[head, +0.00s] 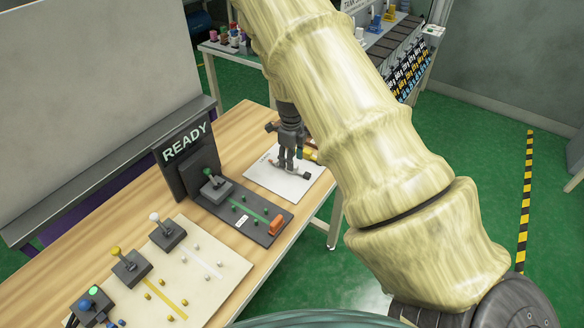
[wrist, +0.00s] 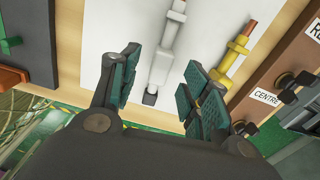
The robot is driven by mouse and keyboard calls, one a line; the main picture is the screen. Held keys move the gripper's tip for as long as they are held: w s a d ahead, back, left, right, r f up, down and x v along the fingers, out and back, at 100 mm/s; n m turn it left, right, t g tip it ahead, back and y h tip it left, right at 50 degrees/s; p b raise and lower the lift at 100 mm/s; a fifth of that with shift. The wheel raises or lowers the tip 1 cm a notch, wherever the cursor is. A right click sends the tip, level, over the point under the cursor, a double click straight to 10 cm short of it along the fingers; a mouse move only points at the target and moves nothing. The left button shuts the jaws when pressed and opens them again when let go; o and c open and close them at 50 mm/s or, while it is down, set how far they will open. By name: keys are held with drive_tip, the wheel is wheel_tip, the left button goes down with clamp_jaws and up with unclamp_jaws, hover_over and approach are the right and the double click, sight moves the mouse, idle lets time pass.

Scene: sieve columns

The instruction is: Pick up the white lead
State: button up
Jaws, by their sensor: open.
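The white lead (wrist: 168,48) lies on a white sheet (wrist: 118,30) in the wrist view. It has a white body, a copper-coloured tip at the top and a dark end at the bottom. My gripper (wrist: 161,62) is open, with its teal-padded fingers on either side of the lead in the picture. I cannot tell the height left between the fingers and the sheet. In the head view my gripper (head: 290,158) is over the sheet (head: 268,178), and it mostly hides the white lead.
A yellow lead (wrist: 236,52) lies just right of the white one, close behind the right finger. A brown strip labelled CENTRE (wrist: 268,98) with black clips is further right. A dark board (head: 262,214) with an orange block and a READY panel (head: 186,146) stand left of the sheet.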

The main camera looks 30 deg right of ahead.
drive_tip(key=shift+d+f+p, duration=0.1)
drive_tip(key=shift+f+p, duration=0.45)
drive_tip(key=shift+f, duration=1.4)
clamp_jaws()
